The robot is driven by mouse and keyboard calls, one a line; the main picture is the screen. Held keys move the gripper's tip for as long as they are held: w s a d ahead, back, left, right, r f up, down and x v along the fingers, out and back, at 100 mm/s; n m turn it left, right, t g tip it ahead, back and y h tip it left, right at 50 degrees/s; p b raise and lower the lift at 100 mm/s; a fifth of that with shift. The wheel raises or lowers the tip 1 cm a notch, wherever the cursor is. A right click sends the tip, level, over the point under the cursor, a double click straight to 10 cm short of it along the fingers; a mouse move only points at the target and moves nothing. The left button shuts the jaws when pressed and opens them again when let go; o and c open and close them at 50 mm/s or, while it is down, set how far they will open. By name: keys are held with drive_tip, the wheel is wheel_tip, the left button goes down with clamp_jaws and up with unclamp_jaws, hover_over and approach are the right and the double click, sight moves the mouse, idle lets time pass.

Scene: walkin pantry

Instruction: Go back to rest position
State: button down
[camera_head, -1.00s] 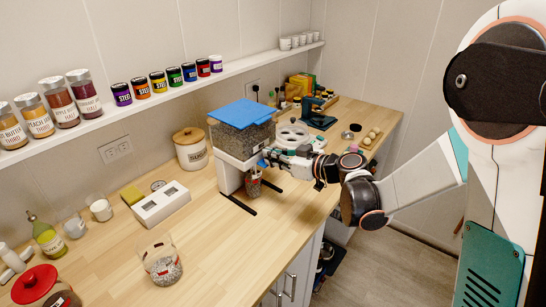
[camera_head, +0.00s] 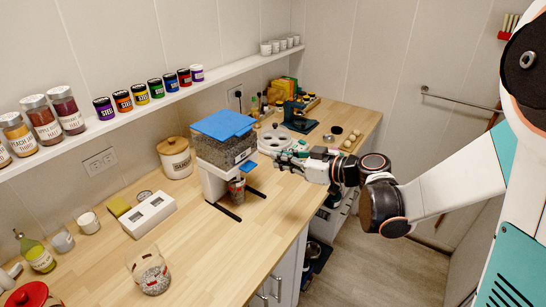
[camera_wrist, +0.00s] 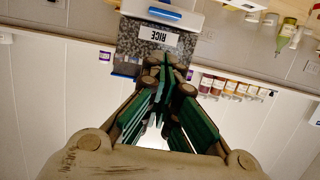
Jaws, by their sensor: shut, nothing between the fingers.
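My gripper (camera_head: 281,162) is shut and empty, held out over the counter just right of the dispenser. In the wrist view my gripper (camera_wrist: 168,72) has its green-padded fingers together, pointing at the dispenser. The dispenser (camera_head: 222,150) is a clear bin of speckled grain with a blue lid on a white stand. In the wrist view the dispenser (camera_wrist: 158,38) appears upside down with a label reading RICE. A glass (camera_head: 237,190) stands under its outlet, with contents I cannot make out clearly. I see a small gap between gripper and dispenser in the head view.
The wooden counter (camera_head: 195,240) has free room at its front. A filled glass (camera_head: 151,275), a white two-slot box (camera_head: 150,214) and a lidded canister (camera_head: 175,158) stand on it. A shelf (camera_head: 150,105) with jars runs above. A wall rail (camera_head: 460,99) is at the right.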

drive_tip(key=shift+s, duration=0.1)
idle(0.3)
drive_tip(key=s+d+f+m+g+h+b, duration=0.1)
drive_tip(key=s+d+m+h, duration=0.4)
drive_tip(key=s, duration=0.7)
drive_tip(key=s+d+f+m+g+h+b, duration=0.1)
drive_tip(key=s+d+m+h, duration=0.4)
drive_tip(key=s, duration=0.8)
drive_tip(key=d+f+h+b, duration=0.1)
drive_tip(key=d+h, duration=0.1)
drive_tip(key=d, duration=0.1)
drive_tip(key=shift+s+d, duration=0.15)
drive_tip(key=w+a+r+n+t+y+p, duration=0.1)
drive_tip(key=w+a+n+y, duration=0.4)
drive_tip(key=w, duration=0.7)
drive_tip(key=w+a+r+n+t+y+p, duration=0.1)
drive_tip(key=w+a+r+n+y+p, duration=0.2)
drive_tip(key=w+a+y, duration=0.4)
drive_tip(key=shift+w+a+r+n, duration=0.55)
drive_tip(key=shift+w+n, duration=0.45)
drive_tip(key=shift+w, duration=2.25)
